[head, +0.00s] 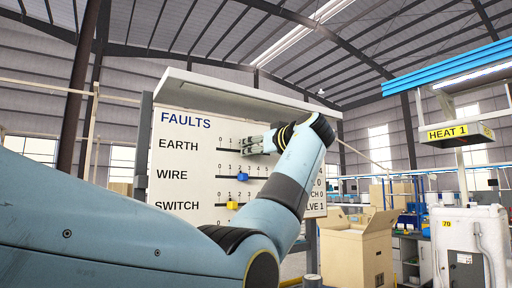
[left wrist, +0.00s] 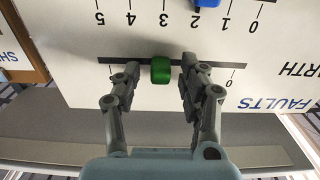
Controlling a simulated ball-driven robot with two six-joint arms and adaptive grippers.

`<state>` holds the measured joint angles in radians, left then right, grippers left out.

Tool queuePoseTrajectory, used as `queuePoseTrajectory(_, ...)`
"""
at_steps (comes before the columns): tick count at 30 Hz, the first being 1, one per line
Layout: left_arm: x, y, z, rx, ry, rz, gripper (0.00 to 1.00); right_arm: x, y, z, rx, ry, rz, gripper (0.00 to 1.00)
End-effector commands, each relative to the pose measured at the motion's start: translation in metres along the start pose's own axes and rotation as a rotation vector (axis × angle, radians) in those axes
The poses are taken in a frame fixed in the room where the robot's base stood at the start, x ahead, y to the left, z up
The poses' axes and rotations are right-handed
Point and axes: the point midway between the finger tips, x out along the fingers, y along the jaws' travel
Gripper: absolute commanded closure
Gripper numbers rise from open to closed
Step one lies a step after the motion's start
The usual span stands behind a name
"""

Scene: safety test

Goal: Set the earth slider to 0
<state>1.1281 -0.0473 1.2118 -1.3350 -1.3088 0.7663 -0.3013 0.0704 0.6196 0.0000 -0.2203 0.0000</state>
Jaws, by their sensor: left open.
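The white FAULTS board (head: 180,158) faces me, with EARTH, WIRE and SWITCH rows. The earth slider (left wrist: 161,70) is a green knob on a dark track, shown upside down in the left wrist view. It sits near the 3 position, judging by the wire row's numbers; its own numbers are mostly hidden by my fingers. My left gripper (left wrist: 159,75) is open, with one finger on each side of the green knob. The finger toward the 0 end is closer to it. In the head view my left gripper (head: 257,141) covers the knob. My right gripper is not in view.
The blue wire slider (head: 242,178) and yellow switch slider (head: 232,205) sit on the rows below. A ledge (head: 240,95) juts out above the board. An open cardboard box (head: 355,255) and a HEAT 1 station (head: 460,132) stand to the right.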

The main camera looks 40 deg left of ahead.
Motion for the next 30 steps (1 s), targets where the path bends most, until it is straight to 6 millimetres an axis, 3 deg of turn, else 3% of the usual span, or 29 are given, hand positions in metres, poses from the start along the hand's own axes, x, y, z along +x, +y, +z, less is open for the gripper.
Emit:
queuePoseTrajectory(3, 0.0, 0.0, 0.0, 0.0, 0.0, 0.0, 0.59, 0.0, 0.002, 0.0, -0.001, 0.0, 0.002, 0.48)
queuePoseTrajectory(13, 0.0, 0.0, 0.0, 0.0, 0.0, -0.001, 1.0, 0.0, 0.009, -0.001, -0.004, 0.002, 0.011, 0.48)
queuePoseTrajectory(24, 0.0, -0.002, 0.0, -0.001, 0.001, -0.001, 1.0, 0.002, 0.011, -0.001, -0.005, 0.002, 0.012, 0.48)
queuePoseTrajectory(30, 0.001, -0.036, 0.004, -0.006, 0.003, -0.006, 1.0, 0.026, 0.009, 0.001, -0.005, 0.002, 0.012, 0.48)
